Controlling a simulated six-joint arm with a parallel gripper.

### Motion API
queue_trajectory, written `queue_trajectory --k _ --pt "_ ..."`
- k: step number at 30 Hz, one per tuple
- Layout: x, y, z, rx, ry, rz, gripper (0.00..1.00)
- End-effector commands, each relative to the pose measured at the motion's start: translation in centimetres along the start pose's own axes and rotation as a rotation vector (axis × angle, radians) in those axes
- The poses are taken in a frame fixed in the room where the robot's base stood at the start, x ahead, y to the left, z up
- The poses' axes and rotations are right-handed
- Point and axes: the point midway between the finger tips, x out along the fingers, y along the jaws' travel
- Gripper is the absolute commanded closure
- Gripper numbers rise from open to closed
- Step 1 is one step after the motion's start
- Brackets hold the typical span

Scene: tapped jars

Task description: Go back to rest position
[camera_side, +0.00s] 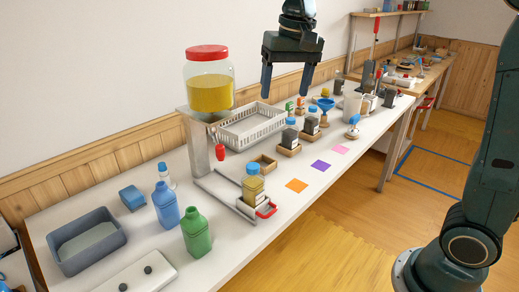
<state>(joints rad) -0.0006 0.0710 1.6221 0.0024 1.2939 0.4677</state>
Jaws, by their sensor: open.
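My gripper (287,80) hangs high above the bench, fingers pointing down and spread apart with nothing between them. It is well clear of everything on the bench. Below and left of it, a large jar (210,92) with a red lid and yellow liquid stands on a raised stand (197,145) with a red tap (220,152).
A white basket (250,127) stands behind. A blue bottle (166,205), a green bottle (196,232) and a grey bin (87,241) occupy the left. The air around my gripper is free.

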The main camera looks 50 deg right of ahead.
Motion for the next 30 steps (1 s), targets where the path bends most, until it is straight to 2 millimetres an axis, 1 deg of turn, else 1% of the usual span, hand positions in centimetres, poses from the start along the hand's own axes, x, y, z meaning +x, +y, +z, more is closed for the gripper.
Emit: queue_trajectory --k 1,6,14,20,24,30 --pt "-0.5 0.5 1.1 -0.021 0.017 -0.008 0.28" --pt "-1.1 2.1 4.2 -0.092 0.063 -0.029 0.28" --pt "-1.2 4.7 9.2 -0.201 0.138 -0.054 0.28" --pt "-0.4 6.6 12.9 -0.284 0.198 -0.067 0.28" --pt "0.6 7.9 15.5 -0.341 0.239 -0.074 0.28" --pt "2.3 9.4 18.6 -0.416 0.295 -0.079 0.28"
